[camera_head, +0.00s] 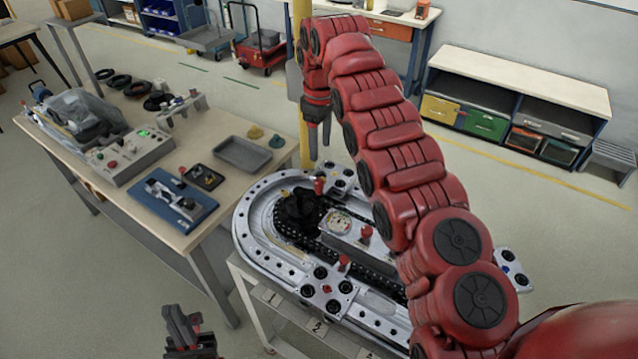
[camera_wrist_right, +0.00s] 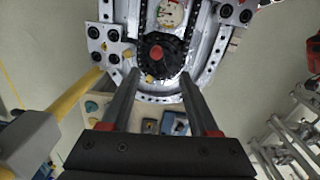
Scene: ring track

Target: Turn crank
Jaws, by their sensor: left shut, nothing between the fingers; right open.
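The ring track (camera_head: 262,262) is a silver oval on a stand, with a black chain inside. At its left end is a black round hub (camera_head: 298,208) with a red knob (camera_head: 319,186), which looks like the crank. In the right wrist view the red knob (camera_wrist_right: 157,53) sits on the black hub, just beyond the fingertips. My right gripper (camera_head: 319,143) points down above the track's far side, apart from the knob. Its two fingers (camera_wrist_right: 158,82) are spread and empty. My left gripper (camera_head: 190,332) is shut and empty at the bottom left, away from the track.
A workbench (camera_head: 222,123) with a control box, a blue tray and a grey tray (camera_head: 243,153) stands left of the track. A yellow post (camera_head: 303,90) rises close behind my right gripper. My right arm hides the track's right part. A cabinet (camera_head: 520,84) stands at the back right.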

